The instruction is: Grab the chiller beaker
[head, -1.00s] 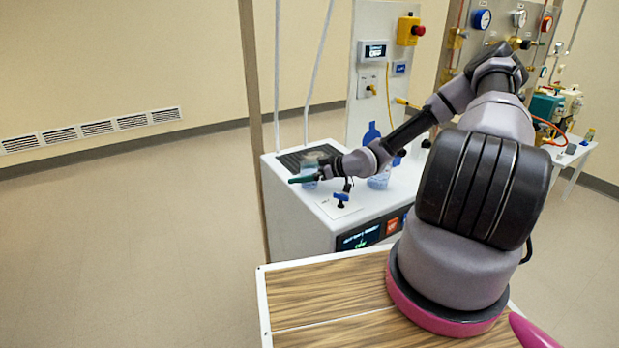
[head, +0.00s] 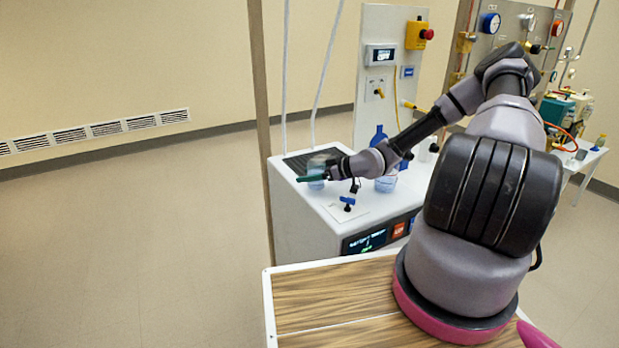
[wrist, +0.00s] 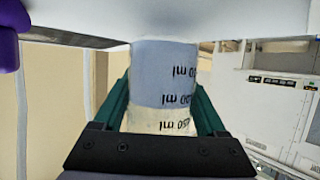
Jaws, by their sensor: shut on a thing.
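The chiller beaker (wrist: 165,75) is clear with black volume marks and bluish liquid. It fills the space between the green fingers in the wrist view, where it looks upside down. My gripper (wrist: 160,100) is shut on its sides. In the head view my gripper (head: 312,177) is at the chiller's left end, and the pale blue beaker (head: 317,184) shows just below the green finger. I cannot tell whether its base touches the chiller top. The white chiller (head: 300,225) has a dark grille (head: 298,163) at the back left.
A blue valve (head: 348,202) stands in front of my wrist. Another beaker with blue liquid (head: 386,184) and a blue bottle (head: 378,140) stand to the right, close to my arm. A back panel (head: 388,25) rises behind them. Floor to the left is clear.

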